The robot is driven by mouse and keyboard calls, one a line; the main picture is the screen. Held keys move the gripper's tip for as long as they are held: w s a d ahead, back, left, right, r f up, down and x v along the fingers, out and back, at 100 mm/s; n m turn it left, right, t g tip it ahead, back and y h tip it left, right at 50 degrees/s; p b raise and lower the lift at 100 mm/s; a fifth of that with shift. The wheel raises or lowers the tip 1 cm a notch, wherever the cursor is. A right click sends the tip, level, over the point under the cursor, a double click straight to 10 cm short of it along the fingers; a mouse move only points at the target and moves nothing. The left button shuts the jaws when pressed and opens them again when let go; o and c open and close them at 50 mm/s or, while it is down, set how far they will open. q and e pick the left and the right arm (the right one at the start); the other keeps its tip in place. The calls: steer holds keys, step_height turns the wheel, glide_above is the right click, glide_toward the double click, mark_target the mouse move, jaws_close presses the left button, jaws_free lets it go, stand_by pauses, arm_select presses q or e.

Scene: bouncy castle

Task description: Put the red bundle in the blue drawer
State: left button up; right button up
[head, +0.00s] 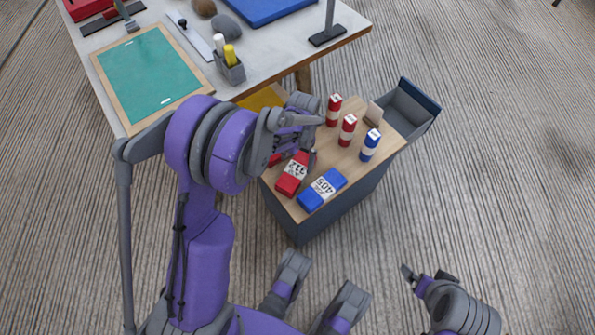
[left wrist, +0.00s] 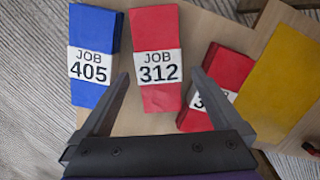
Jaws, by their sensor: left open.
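A red bundle (head: 292,175) with a white band marked 312 lies on the cabinet's wooden top. In the left wrist view this red bundle (left wrist: 157,60) shows between and beyond my open fingers. A second red bundle (left wrist: 218,85), tilted, lies to its right, partly hidden by a finger. A blue bundle (head: 322,189) marked 405 lies beside the first. My left gripper (head: 316,140) is open and empty above the cabinet top. A drawer with a dark blue front (head: 421,96) stands open at the cabinet's right, its grey inside visible. My right gripper (head: 427,274) is at the lower right; its jaw opening is unclear.
Two red cylinders (head: 347,131) and a blue cylinder (head: 370,146) stand upright between the bundles and the open drawer. A yellow panel (head: 262,98) shows behind the cabinet. A cluttered table (head: 285,55) stands beyond.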

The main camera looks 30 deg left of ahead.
mark_target(296, 169)
arm_select(q)
steer(key=f, duration=0.1)
steer(key=f+b, duration=0.1)
steer(key=f, duration=0.3)
steer(key=shift+s+d+f+b, duration=0.1)
steer(key=shift+s+b, duration=0.25)
steer(key=shift+b, duration=0.05)
steer(key=shift+c, duration=0.3)
steer(key=c, duration=1.2)
